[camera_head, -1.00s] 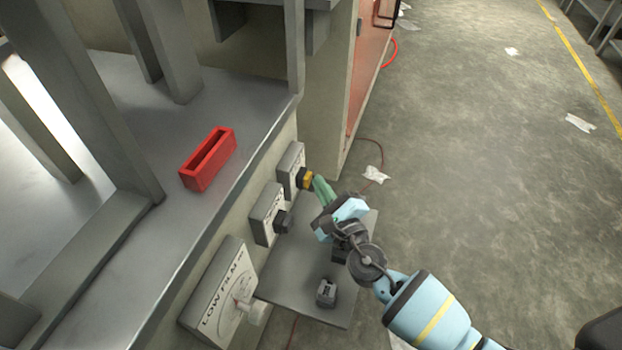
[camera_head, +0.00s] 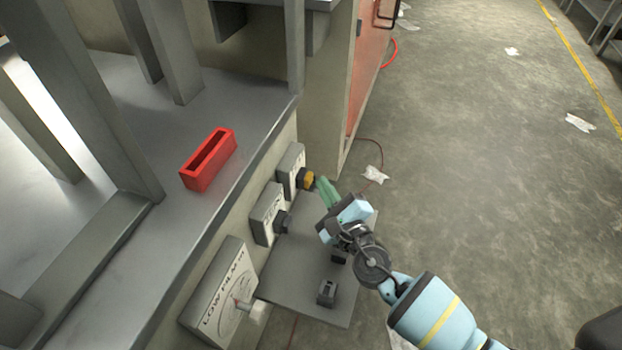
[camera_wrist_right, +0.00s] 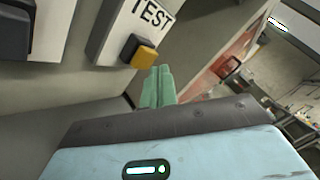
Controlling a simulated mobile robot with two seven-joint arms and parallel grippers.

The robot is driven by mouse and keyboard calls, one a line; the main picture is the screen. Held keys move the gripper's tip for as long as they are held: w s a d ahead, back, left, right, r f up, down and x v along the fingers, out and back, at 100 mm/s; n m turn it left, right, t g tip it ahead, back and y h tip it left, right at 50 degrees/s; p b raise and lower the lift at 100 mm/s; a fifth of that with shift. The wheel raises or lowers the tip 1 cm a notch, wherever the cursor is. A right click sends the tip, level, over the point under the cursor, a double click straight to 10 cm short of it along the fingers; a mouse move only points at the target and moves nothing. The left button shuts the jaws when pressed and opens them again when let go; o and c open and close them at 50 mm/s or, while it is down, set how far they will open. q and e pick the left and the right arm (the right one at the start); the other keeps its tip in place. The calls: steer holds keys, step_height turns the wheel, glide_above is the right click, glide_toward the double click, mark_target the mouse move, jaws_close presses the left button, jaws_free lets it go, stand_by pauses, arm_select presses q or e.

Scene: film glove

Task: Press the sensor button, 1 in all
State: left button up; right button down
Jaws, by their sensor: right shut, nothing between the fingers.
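A yellow button (camera_head: 306,179) in a dark housing sticks out from the farthest wall box (camera_head: 289,166). The right wrist view shows the button (camera_wrist_right: 144,55) under the word TEST. My right gripper (camera_head: 321,183) has green fingers, closed together and empty. Its tips (camera_wrist_right: 159,72) point at the yellow button from the right and look a small gap away; exact contact is hard to tell. The middle wall box (camera_head: 264,209) has a dark knob (camera_head: 282,222). No label reading "sensor" is legible. My left gripper is not in view.
A box marked LOW FILM (camera_head: 215,300) with a pale knob (camera_head: 257,312) is nearest. A grey shelf plate (camera_head: 300,265) below the boxes holds a small dark block (camera_head: 327,292). A red tray (camera_head: 192,181) sits on the metal ledge.

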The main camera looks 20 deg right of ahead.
steer(key=shift+s+d, duration=0.15)
steer(key=shift+d, duration=0.05)
steer(key=s+d, duration=0.1)
steer(key=d, duration=0.1)
steer(key=s+d, duration=0.1)
steer(key=d, duration=0.1)
steer(key=shift+s, duration=0.35)
stand_by(0.3)
stand_by(0.6)
